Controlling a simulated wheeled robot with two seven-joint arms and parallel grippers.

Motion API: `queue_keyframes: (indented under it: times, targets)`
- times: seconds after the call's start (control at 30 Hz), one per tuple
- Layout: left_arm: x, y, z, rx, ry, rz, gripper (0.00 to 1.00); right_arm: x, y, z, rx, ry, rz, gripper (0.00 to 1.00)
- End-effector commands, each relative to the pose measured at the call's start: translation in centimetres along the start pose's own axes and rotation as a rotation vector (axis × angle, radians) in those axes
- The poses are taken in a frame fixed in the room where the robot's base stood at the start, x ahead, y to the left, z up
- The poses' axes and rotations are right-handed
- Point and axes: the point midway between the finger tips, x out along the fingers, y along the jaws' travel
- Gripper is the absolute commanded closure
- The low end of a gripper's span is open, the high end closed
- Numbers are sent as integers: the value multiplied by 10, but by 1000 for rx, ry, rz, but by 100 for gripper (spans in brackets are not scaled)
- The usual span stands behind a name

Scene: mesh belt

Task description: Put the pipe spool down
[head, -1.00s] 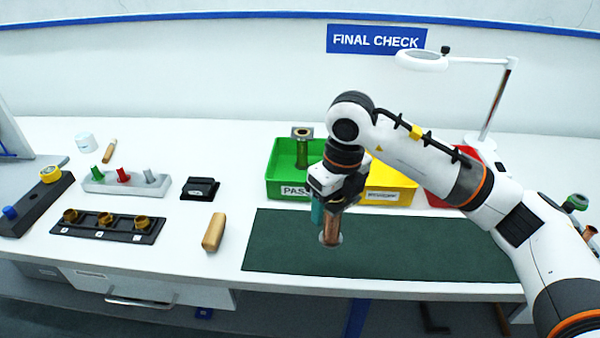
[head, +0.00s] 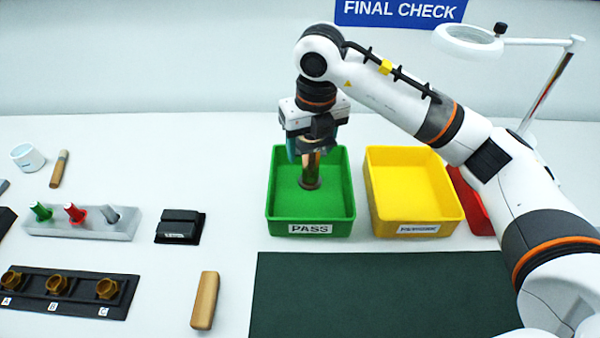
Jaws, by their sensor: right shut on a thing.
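The pipe spool (head: 311,170) is a short copper-brown pipe with a round flange at its lower end. My right gripper (head: 312,150) is shut on its upper part and holds it upright inside the outline of the green PASS bin (head: 349,200). The flange appears at or just above the bin floor; I cannot tell if it touches. The spool's upper end is hidden by the gripper. My left gripper is not in view.
A yellow bin (head: 440,218) stands right of the green one, with a red bin (head: 476,203) partly behind my arm. A dark green mat (head: 380,295) lies clear in front. A wooden block (head: 205,300) and a black box (head: 180,226) lie to the left.

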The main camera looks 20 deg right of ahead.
Motion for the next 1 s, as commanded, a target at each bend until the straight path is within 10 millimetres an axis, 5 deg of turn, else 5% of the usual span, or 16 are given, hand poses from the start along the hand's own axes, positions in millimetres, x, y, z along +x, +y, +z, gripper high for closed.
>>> queue_keyframes:
  times: [0.13, 0.43, 0.8, 1.0]
  targets:
    - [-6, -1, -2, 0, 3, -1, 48, 12, 0, 2, -1, -3, -1, 78]
    - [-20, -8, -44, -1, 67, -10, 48, 57, 0, 7, -1, -1, -1, 78]
    - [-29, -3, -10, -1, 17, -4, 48, 94, 0, 12, -1, -1, -1, 78]
    - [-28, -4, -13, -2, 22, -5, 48, 98, 0, 12, -2, 3, -1, 78]
